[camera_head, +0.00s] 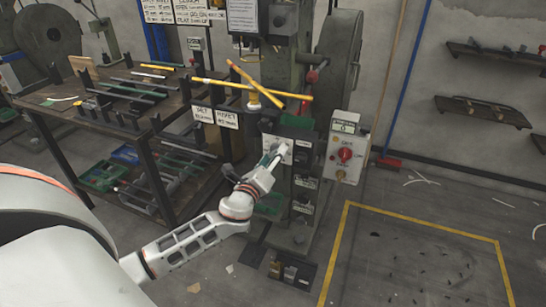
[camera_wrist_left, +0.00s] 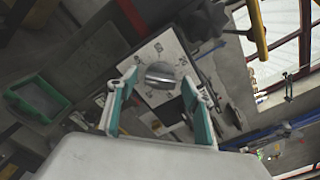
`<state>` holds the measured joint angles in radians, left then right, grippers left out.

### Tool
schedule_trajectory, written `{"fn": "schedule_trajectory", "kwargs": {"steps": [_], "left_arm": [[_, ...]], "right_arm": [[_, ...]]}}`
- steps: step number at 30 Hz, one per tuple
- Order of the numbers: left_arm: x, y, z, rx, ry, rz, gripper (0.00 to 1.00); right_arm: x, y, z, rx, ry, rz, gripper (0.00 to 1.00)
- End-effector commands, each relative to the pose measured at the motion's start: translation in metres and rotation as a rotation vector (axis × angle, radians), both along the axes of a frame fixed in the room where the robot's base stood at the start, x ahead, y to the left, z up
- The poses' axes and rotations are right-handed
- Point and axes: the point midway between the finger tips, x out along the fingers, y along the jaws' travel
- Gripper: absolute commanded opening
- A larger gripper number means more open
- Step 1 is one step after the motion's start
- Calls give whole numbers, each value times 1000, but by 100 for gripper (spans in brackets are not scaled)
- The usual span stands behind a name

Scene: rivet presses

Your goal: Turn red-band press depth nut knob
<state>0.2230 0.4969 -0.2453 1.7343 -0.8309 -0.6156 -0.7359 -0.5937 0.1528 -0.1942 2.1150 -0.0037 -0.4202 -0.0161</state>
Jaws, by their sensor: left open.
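The grey depth knob (camera_wrist_left: 160,75) sits on a white dial plate (camera_wrist_left: 172,50) with numbers around it in the left wrist view. In the head view the white dial plate (camera_head: 275,147) is on the front of the green-grey press (camera_head: 282,62). My left gripper (camera_head: 271,160) reaches up to this plate. In the wrist view my left gripper (camera_wrist_left: 159,78) is open, with one green-and-white finger on each side of the knob. I cannot tell whether the fingers touch it. The knob is mostly hidden by the gripper in the head view. My right gripper is not in view.
Yellow lever bars (camera_head: 262,89) cross above the dial. A grey control box with a red switch (camera_head: 345,155) is right of the press. A workbench (camera_head: 60,108) with metal bars stands at left. The floor inside the yellow line (camera_head: 425,228) is mostly open, with small scraps.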

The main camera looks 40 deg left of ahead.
Motion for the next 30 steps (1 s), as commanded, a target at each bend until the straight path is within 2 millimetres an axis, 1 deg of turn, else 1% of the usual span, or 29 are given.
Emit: {"fn": "schedule_trajectory", "kwargs": {"steps": [2, 5, 6, 7, 14, 19, 23, 30], "left_arm": [[0, 0, 0, 0, 0, 0, 50], [0, 0, 0, 0, 0, 0, 27], [0, 0, 0, 0, 0, 0, 16], [0, 0, 0, 0, 0, 0, 12], [0, 0, 0, -7, -2, 0, 12], [-1, 0, -1, -49, -11, 2, 12], [-1, 0, -1, -117, -27, 1, 12], [-1, 0, -1, -305, -73, 3, 12]], "right_arm": [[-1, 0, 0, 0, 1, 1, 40], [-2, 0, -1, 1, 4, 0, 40], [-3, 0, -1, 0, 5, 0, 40], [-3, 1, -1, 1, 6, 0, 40], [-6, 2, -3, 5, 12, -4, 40], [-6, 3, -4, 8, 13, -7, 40], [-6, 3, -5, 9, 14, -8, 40], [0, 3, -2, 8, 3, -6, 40]]}}
